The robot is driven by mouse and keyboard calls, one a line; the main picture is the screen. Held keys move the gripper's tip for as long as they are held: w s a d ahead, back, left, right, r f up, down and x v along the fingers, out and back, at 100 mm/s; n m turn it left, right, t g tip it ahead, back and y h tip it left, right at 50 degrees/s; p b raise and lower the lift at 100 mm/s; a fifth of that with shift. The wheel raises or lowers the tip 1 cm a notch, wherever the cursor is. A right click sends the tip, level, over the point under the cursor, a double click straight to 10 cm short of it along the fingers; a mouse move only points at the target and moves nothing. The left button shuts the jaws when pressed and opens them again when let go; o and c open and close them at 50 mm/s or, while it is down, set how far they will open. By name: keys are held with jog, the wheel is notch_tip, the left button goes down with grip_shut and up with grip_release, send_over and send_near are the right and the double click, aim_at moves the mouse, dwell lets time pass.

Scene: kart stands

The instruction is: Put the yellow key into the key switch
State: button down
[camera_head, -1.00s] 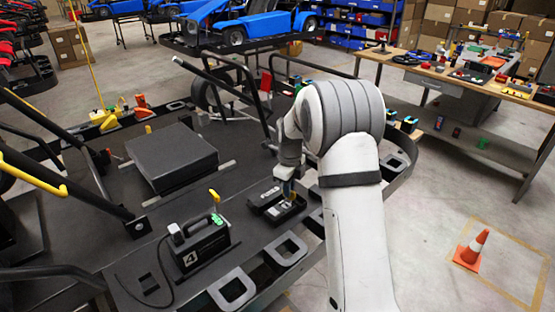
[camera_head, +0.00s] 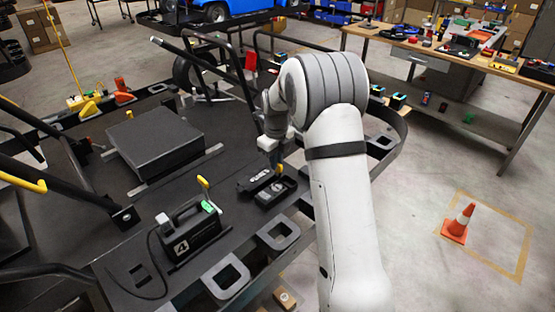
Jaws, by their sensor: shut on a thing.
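A yellow upright piece (camera_head: 203,183) with a flat head stands at the top of a black handled unit (camera_head: 188,232) marked 4. It looks like a key, but I cannot make out its lower end. A bright green patch (camera_head: 208,207) shows on the unit beside it; I cannot tell which part is the key switch. My gripper (camera_head: 275,163) points down just above a black open case (camera_head: 276,192), to the right of and behind the unit. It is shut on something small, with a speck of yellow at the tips. I cannot identify the held thing.
A black lid-like piece (camera_head: 255,179) lies against the open case. A large dark block (camera_head: 152,143) sits on the kart floor to the left. Black tubes rise behind and left. A workbench (camera_head: 440,55) stands back right; an orange cone (camera_head: 459,222) is on the floor.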

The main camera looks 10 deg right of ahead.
aim_at(276, 172)
jog(key=shift+f+b, duration=1.35)
jog(key=shift+f, duration=1.05)
jog(key=shift+f+b, duration=1.15)
jog(key=shift+f, duration=0.25)
jog(key=c, duration=1.5)
grip_release()
jog(key=shift+o, duration=0.2)
notch_tip(276, 172, up, 7)
jog(key=shift+f+b, duration=0.1)
jog(key=shift+b, duration=0.4)
jog(key=shift+r, duration=0.5)
